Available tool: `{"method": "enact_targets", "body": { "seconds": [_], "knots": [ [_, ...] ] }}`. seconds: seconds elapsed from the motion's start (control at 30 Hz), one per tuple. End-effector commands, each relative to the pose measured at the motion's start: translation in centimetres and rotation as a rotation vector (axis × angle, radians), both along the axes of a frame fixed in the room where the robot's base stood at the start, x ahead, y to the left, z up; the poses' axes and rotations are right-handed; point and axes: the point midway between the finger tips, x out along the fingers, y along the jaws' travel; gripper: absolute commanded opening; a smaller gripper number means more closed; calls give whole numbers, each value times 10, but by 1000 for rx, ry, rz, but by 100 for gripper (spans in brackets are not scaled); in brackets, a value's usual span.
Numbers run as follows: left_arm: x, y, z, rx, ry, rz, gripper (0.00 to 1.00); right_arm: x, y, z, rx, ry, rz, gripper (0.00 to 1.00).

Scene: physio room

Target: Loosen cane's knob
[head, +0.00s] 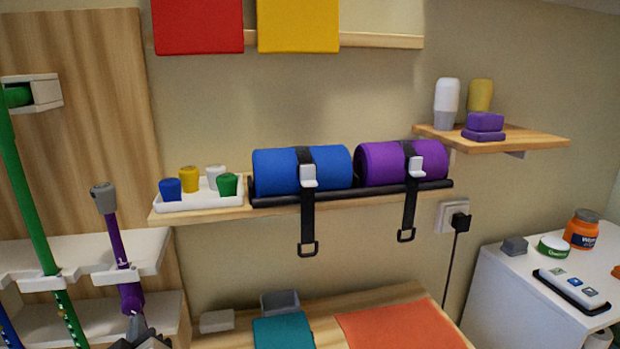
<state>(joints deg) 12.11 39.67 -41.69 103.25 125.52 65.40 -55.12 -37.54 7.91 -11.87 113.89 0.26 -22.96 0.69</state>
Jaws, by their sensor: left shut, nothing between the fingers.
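A purple cane (116,240) with a grey top end (103,197) stands slightly tilted in a white slotted rack (95,283) at the left. A green cane (30,212) stands left of it, and part of a blue cane (8,332) shows at the lower left edge. My left gripper (139,328) is at the bottom edge, shut and empty, close to the purple cane's lower part. It covers that part, and I cannot tell whether they touch. I cannot make out a knob for certain. My right gripper is not in view.
A shelf (225,211) holds a white tray (215,203) of small coloured pots, a blue roll (275,170) and a purple roll (385,162) with hanging straps. A bench below bears a teal mat (283,332) and an orange mat (400,326). A white cabinet (500,300) stands right.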

Motion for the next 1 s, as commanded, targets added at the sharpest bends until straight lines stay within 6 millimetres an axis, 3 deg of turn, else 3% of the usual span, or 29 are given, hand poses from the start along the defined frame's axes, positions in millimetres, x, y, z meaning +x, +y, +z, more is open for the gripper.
{"method": "enact_targets", "body": {
  "seconds": [0.4,1.0],
  "knots": [
    [2,-1,8,2,-9,2,0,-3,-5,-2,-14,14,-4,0],
    [6,-11,3,2,-8,1,0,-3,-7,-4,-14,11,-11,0]
  ]
}}
